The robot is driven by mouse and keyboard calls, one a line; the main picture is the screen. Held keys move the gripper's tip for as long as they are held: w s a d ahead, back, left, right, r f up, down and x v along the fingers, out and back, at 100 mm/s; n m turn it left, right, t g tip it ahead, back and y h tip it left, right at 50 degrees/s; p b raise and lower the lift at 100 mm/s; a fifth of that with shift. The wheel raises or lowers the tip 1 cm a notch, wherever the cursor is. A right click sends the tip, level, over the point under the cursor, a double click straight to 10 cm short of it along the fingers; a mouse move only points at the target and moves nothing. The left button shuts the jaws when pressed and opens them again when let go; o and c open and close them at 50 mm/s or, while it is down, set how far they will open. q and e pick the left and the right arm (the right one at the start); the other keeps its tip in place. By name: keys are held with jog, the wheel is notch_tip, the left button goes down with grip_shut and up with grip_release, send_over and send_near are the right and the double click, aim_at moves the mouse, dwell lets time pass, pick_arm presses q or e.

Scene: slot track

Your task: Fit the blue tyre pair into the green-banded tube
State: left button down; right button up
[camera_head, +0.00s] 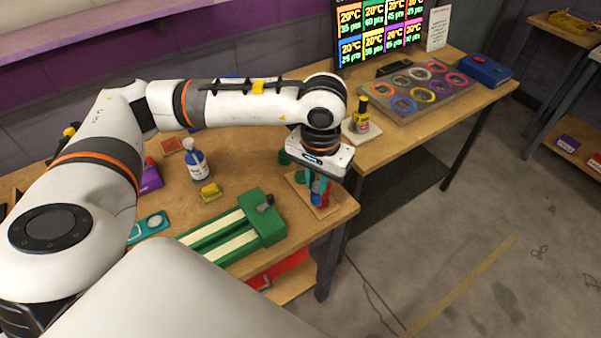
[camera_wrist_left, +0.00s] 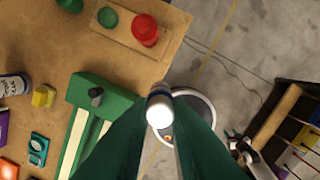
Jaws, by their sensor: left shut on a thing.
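My left gripper (camera_head: 318,190) is over the wooden board (camera_head: 299,186) at the table's front right corner. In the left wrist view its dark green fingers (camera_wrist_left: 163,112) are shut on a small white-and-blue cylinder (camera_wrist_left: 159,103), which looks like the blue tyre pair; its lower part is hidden. The board also shows in that view (camera_wrist_left: 118,35), with a red cylinder (camera_wrist_left: 145,30) and a green disc (camera_wrist_left: 108,17) on it. The held piece appears beside the board in that view; its height is unclear. I cannot make out a green-banded tube. My right gripper is not in view.
A green slotted block (camera_head: 262,217) with cream strips lies left of the board. A blue-and-white bottle (camera_head: 198,163) and a yellow block (camera_head: 210,192) stand behind it.

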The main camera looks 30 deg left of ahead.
pick_arm(q)
jog(key=w+a+f+n+b, duration=0.2)
jog(key=w+a+f+b, duration=0.15)
jog(key=w+a, duration=0.9)
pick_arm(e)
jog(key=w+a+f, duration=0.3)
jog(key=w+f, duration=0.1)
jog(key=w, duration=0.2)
pick_arm(q)
jog(key=f, duration=0.2)
jog(key=f+p, duration=0.1)
jog(key=f, duration=0.2)
jog(key=f+p, duration=0.1)
jog(key=f, duration=0.2)
jog(key=shift+d+f, duration=0.25)
jog(key=shift+d, duration=0.1)
jog(key=shift+f, duration=0.35)
jog(key=c, duration=1.3)
grip_release()
jog(key=shift+c, duration=0.2)
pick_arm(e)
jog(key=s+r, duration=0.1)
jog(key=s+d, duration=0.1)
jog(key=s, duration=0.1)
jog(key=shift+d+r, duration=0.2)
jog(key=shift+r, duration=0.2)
